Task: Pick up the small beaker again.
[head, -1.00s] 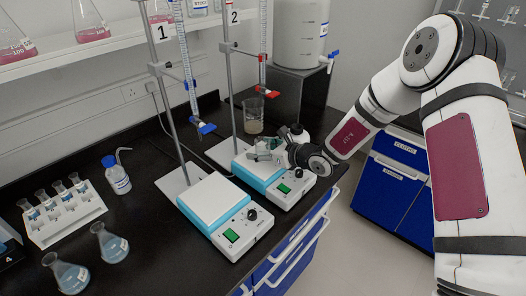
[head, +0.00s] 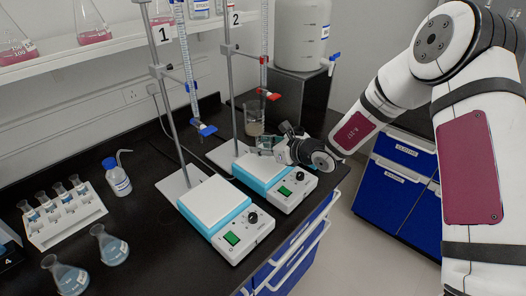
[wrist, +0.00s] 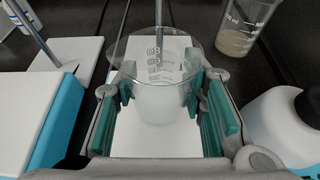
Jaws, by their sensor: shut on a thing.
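A small clear beaker (wrist: 157,97) with volume marks and whitish, cloudy contents stands upright between the teal pads of my gripper (wrist: 158,84) in the wrist view. The pads press on its two sides, and its wide rim shows above them. In the head view my gripper (head: 270,143) is over the far hotplate (head: 250,165), by stand 2. The held beaker is hard to make out there, mostly hidden by the fingers. Whether its base touches the plate I cannot tell.
Another beaker (head: 254,120) with brownish liquid stands just behind my gripper; it also shows in the wrist view (wrist: 238,35). A burette (head: 263,75) on stand 2 rises close by. The near hotplate (head: 212,200) has an empty top. Flasks (head: 66,272) stand at the left.

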